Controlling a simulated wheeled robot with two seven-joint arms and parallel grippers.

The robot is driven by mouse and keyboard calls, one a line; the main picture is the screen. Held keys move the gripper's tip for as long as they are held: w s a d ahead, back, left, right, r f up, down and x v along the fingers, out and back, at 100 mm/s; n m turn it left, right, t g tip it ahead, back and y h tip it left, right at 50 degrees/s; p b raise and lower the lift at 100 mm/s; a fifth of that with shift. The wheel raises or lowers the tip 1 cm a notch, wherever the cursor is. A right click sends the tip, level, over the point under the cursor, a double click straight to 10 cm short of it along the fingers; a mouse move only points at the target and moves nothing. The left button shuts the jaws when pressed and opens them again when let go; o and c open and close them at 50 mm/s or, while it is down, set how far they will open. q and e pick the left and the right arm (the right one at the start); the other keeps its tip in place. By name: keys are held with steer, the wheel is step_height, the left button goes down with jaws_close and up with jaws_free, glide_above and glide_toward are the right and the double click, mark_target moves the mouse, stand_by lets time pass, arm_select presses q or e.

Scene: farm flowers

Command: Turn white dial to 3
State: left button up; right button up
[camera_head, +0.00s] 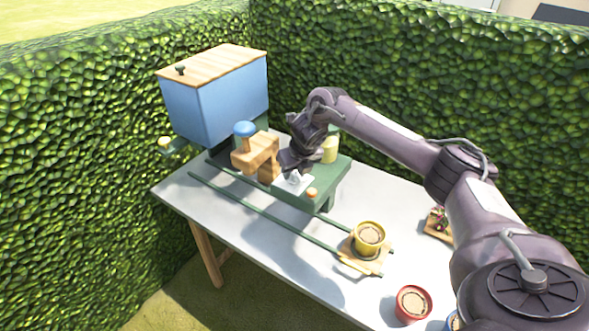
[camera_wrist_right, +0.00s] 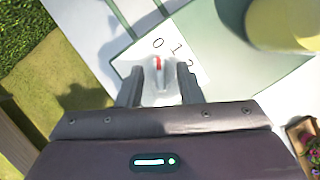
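The white dial (camera_wrist_right: 158,88) shows in the right wrist view, with a red pointer mark directed toward the printed 0. The printed 1 and part of a 2 follow to the right; the 3 is not visible. In the head view the dial (camera_head: 295,177) sits on a white plate on the green bench unit (camera_head: 323,192). My right gripper (camera_wrist_right: 159,72) is open, its fingers on either side of the dial in the wrist view. Contact with the dial cannot be made out. In the head view the gripper (camera_head: 291,168) is just above and behind the dial. My left gripper is out of view.
A wooden block with a blue knob (camera_head: 245,129) stands left of the dial, and a pale yellow cylinder (camera_head: 329,150) behind it. A blue box (camera_head: 215,105) is at the back left. A yellow pot (camera_head: 369,232) sits on rails; a red pot (camera_head: 412,304) is at front right.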

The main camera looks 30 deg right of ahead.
steer(key=shift+c, duration=0.2)
jaws_close()
